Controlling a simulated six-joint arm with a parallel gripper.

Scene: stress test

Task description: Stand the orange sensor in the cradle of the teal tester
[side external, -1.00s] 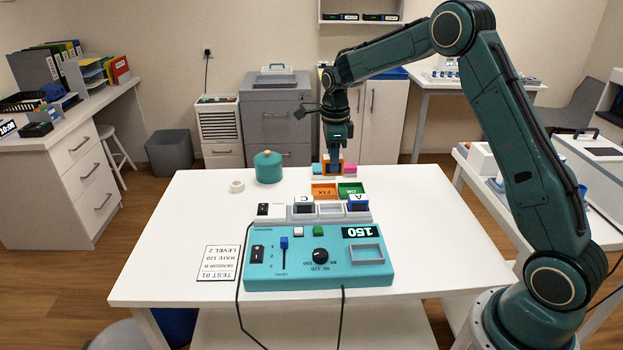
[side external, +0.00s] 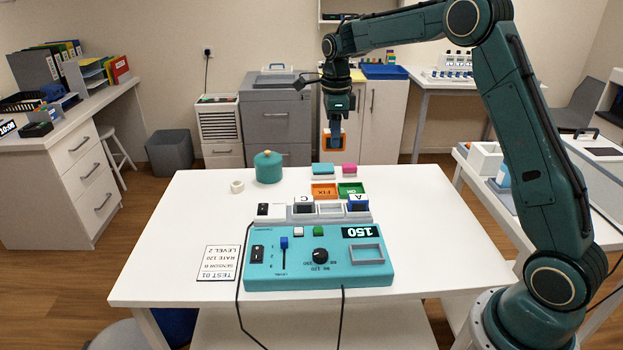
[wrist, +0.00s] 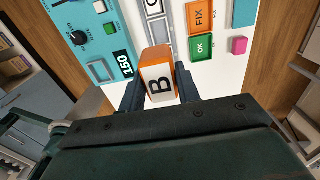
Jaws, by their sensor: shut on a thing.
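My gripper (side external: 335,143) is shut on the orange sensor (side external: 325,139) and holds it in the air above the table's far edge. In the wrist view the sensor (wrist: 158,62) sits between the fingers, with a white face marked B towards the camera. The teal tester (side external: 300,277) lies at the table's front with a display reading 150. Its cradle (side external: 367,262), a grey rectangular frame, is at its right and empty. The cradle also shows in the wrist view (wrist: 98,71). The sensor is well behind and above the cradle.
Behind the tester, a grey rack (side external: 318,217) holds blocks marked C and A, with an empty slot between. Orange FIX (side external: 323,191) and green OK (side external: 351,188) trays lie farther back, near teal (side external: 323,169) and pink (side external: 349,170) blocks. A teal jar (side external: 268,167) stands left.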

